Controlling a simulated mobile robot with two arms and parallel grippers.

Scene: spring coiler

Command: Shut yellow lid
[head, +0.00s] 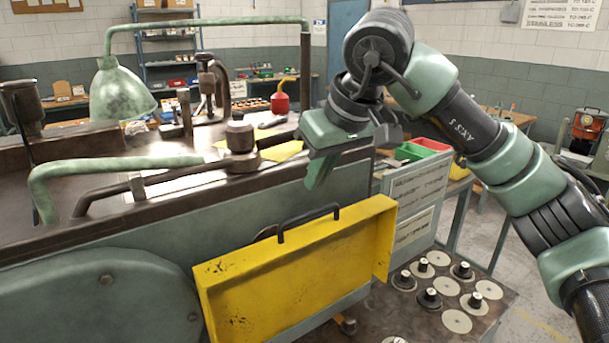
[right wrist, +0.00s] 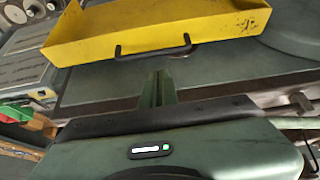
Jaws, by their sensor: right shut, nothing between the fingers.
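The yellow lid (head: 295,275) is a shallow, scuffed yellow pan on the front side of the green machine, tilted outward with its hollow side toward me. A black bar handle (head: 308,219) stands on its upper edge. My right gripper (head: 316,184) points down just above the handle, fingers shut and empty. In the right wrist view the yellow lid (right wrist: 160,28) lies beyond the fingers (right wrist: 158,82), and its black handle (right wrist: 153,50) is just past the fingertips, apparently apart from them. My left gripper is not in view.
The machine's top (head: 120,180) carries a green lamp (head: 120,93), pipes and knobs. Right of the lid is a grey cabinet (head: 412,190) with a red bin (head: 432,144) and a green bin. A low bench (head: 385,312) with several discs and knobs stands at lower right.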

